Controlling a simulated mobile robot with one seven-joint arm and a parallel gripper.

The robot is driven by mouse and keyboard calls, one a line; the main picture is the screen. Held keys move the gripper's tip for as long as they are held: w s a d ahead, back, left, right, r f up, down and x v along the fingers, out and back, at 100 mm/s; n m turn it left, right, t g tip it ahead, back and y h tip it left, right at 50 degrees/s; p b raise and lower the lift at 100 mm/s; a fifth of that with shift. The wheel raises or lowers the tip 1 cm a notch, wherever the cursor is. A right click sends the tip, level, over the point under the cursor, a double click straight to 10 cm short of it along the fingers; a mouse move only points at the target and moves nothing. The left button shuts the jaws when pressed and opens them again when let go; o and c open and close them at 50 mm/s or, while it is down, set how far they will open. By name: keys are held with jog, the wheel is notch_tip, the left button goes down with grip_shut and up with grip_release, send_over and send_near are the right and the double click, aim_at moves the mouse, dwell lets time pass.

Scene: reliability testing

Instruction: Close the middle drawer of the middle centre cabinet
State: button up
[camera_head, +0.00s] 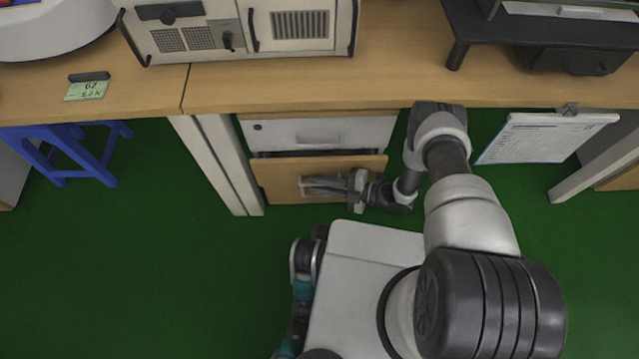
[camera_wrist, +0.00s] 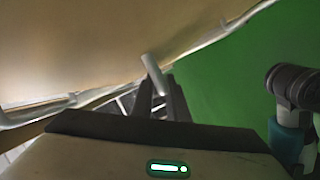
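The cabinet (camera_head: 248,134) stands under the wooden worktop in the head view. Its white upper drawer (camera_head: 345,128) looks shut. Below it a dark gap shows above the wood-coloured middle drawer (camera_head: 272,178), whose front stands out from the cabinet. My gripper (camera_head: 312,185) is low at this front, pointing left across its pale handle area, and partly hides it. In the wrist view my gripper (camera_wrist: 161,95) has its two dark fingers apart, with a pale bar (camera_wrist: 152,70), likely the handle, at their tips. Whether they touch it is unclear. Anything below this drawer is hidden.
The worktop (camera_head: 400,85) overhangs the cabinet and carries a white instrument (camera_head: 230,30) and a dark stand (camera_head: 540,30). A clipboard (camera_head: 540,138) hangs at the right. A blue stool (camera_head: 75,150) stands at the left. The green floor (camera_head: 140,260) is clear at the left.

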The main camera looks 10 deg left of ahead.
grip_shut()
dwell(1.2)
jog(key=shift+w, duration=0.1)
